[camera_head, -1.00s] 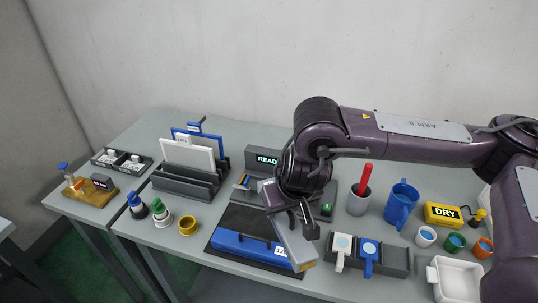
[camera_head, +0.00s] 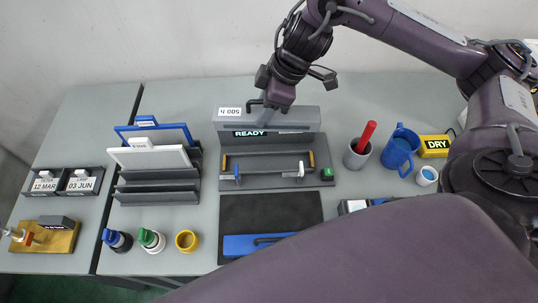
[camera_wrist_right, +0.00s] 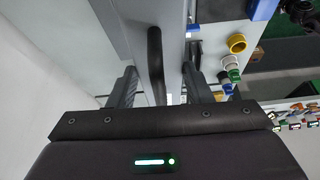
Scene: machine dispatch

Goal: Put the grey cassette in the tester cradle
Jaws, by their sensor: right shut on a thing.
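The grey cassette (camera_head: 305,116) is a long bar with a white label and a dark handle. It shows upright in the head view, at the back of the tester (camera_head: 228,144), just above the READY display (camera_head: 262,133). My right gripper (camera_head: 272,101) is shut on its handle, which also shows between the fingers in the right wrist view (camera_wrist_right: 155,60). The cradle (camera_head: 266,163) lies in front of the display, apparently empty, with a rod and small orange, blue and white end parts. I cannot tell the cassette's height above the tester. My left gripper is not in view.
A blue cassette (camera_head: 240,246) lies on a black mat (camera_head: 275,208) in front. A rack (camera_head: 155,187) with upright panels stands left. A red-handled tool in a grey cup (camera_head: 357,153), a blue mug (camera_head: 398,152) and a yellow DRY box (camera_head: 434,146) stand right.

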